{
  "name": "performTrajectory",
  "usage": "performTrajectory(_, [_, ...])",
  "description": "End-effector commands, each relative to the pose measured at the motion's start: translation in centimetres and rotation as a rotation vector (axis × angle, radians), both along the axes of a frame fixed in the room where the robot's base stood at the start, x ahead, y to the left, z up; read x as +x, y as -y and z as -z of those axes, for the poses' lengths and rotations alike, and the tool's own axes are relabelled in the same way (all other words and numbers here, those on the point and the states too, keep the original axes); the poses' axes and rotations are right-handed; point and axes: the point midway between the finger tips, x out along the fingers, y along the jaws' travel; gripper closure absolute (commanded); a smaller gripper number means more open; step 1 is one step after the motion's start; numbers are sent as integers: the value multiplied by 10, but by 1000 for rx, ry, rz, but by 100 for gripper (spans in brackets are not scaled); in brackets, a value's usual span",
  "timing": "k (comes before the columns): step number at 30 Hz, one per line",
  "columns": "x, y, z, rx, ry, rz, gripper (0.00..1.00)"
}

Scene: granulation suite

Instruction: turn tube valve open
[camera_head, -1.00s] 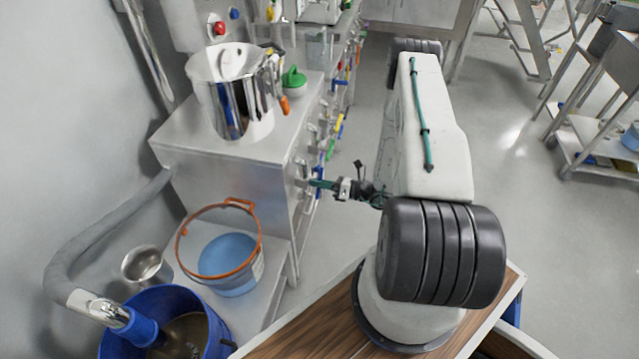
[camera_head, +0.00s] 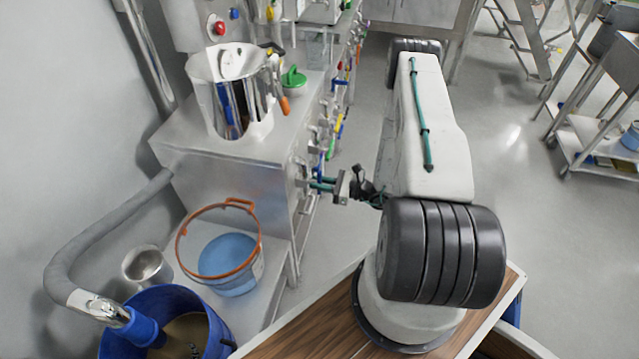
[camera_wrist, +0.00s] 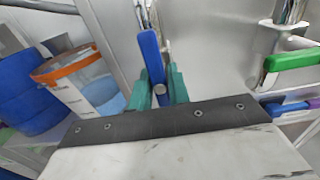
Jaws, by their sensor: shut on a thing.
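A blue valve handle (camera_wrist: 151,58) stands upright in the middle of the wrist view, in front of the metal cabinet. My gripper (camera_wrist: 159,80) has one teal finger on each side of it and is shut on it. In the head view my gripper (camera_head: 322,183) reaches left to the row of valves on the cabinet's front side. There the held handle is too small and too covered to make out clearly. A green valve handle (camera_wrist: 292,60) lies level to the right in the wrist view. The tube on the held valve cannot be made out.
A bucket with an orange rim (camera_head: 246,268) stands on a low shelf left of my gripper. A blue drum (camera_head: 215,335) is at the lower left.

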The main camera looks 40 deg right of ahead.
Motion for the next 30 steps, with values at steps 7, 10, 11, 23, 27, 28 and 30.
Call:
performTrajectory(7, [0,0,1,-10,4,1,100])
performTrajectory(10, [0,0,1,-10,4,1,100])
performTrajectory(11, [0,0,1,-10,4,1,100])
performTrajectory(23, [0,0,1,-8,5,0,60])
performTrajectory(27, [-5,5,0,-8,5,3,60])
performTrajectory(28, [-7,7,0,-8,5,4,60])
performTrajectory(30, [-16,14,0,-8,5,5,60])
